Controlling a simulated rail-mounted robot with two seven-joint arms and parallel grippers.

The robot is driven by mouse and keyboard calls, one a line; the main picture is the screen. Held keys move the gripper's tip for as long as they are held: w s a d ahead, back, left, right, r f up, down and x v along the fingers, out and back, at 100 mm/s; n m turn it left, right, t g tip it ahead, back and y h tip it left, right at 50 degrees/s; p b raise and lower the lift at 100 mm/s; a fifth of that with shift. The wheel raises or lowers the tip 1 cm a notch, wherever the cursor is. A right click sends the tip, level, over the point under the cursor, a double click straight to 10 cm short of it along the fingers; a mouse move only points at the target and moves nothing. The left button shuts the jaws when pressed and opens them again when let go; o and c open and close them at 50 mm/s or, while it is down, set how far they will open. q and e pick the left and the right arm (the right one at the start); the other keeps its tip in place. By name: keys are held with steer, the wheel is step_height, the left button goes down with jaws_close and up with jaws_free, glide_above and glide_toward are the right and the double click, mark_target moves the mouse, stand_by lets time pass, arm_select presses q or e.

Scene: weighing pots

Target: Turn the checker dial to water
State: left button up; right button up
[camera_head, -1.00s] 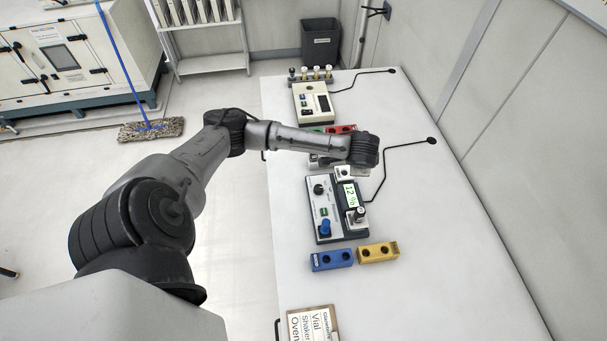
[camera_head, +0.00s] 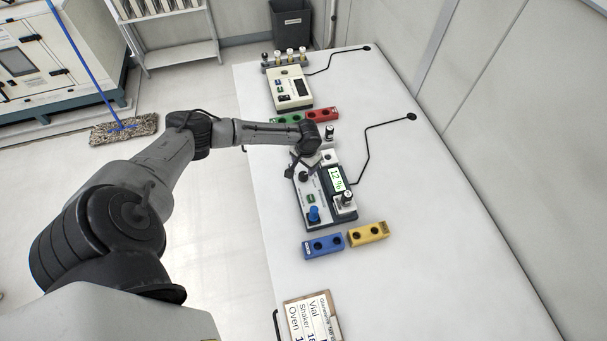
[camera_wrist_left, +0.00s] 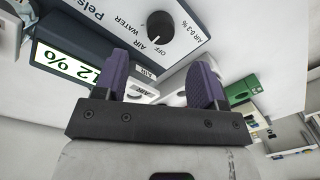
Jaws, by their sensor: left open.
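The checker (camera_head: 320,213) is a light-panelled device with a dark base and a lit display on the bench. Its black round dial (camera_wrist_left: 160,27) shows near the top of the left wrist view, with OFF, AIR, WATER and AIR 0-3 % printed around it. The dial's white mark appears to point at OFF. In the head view the dial (camera_head: 304,177) sits on the panel's far part. My left gripper (camera_wrist_left: 162,60) is open, its two purple fingers apart and empty. The dial lies beyond the fingertips, apart from them. My right gripper is not in view.
A blue knob (camera_head: 313,214) stands on the checker's near end. A blue block (camera_head: 323,246) and a yellow block (camera_head: 368,233) lie nearer. Green (camera_head: 285,119) and red (camera_head: 322,114) blocks and a second device (camera_head: 290,90) stand farther back. The bench's right side is mostly clear.

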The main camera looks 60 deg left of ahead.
mark_target(303, 175)
arm_select(q)
steer(key=f, duration=0.7)
steer(key=shift+a+f+b, duration=0.2)
steer(key=shift+a+b, duration=0.05)
steer(key=shift+b, duration=0.15)
steer(key=shift+c, duration=0.4)
steer(key=c, duration=0.8)
steer(key=shift+c, duration=0.2)
